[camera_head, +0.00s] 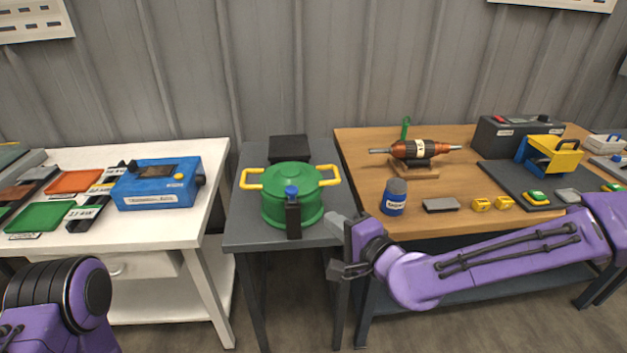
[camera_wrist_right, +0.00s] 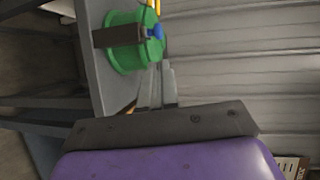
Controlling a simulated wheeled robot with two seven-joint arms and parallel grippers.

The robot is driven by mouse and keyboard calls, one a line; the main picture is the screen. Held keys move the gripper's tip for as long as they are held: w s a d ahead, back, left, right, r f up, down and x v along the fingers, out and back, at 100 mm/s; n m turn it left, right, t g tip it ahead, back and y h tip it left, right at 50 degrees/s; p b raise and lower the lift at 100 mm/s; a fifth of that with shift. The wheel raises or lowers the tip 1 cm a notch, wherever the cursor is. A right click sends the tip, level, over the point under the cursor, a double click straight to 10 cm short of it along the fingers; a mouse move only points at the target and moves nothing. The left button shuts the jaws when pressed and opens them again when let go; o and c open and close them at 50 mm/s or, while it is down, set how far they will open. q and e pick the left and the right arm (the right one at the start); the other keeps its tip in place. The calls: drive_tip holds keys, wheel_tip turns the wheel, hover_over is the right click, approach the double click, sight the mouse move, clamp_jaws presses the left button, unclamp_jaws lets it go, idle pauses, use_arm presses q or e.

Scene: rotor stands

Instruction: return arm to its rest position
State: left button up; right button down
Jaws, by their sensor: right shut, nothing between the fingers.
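My right arm (camera_head: 480,262), purple, reaches in from the right in front of the wooden bench. Its gripper (camera_head: 336,222) is shut and empty, near the front right edge of the grey table (camera_head: 240,215), to the right of the green pot (camera_head: 290,207). In the right wrist view the grey fingers (camera_wrist_right: 157,85) lie close together beside the pot (camera_wrist_right: 125,52), holding nothing. My left arm (camera_head: 60,300) shows only a purple and black joint at the lower left; its gripper is out of view.
The white table (camera_head: 190,232) on the left holds a blue device (camera_head: 158,186) and coloured trays. A corrugated wall stands behind.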

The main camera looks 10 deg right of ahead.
drive_tip(key=s+d+f+n+g+h, duration=0.1)
drive_tip(key=s+d+f+g+h, duration=0.3)
drive_tip(key=f, duration=0.7)
drive_tip(key=s+d+f+n+g+h, duration=0.2)
drive_tip(key=s+d+f, duration=0.3)
drive_tip(key=f, duration=0.6)
drive_tip(key=s+d+f+n+g+h, duration=0.1)
drive_tip(key=s+d+f+g, duration=0.1)
drive_tip(key=s+d+f, duration=0.2)
drive_tip(key=s+d+f+n+g+h, duration=0.2)
drive_tip(key=s+f, duration=0.8)
drive_tip(key=s, duration=0.7)
drive_tip(key=shift+d+f+n+g+h, duration=0.15)
drive_tip(key=shift+d+n+g+h, duration=0.15)
drive_tip(key=shift+d+g, duration=0.65)
drive_tip(key=shift+d, duration=0.15)
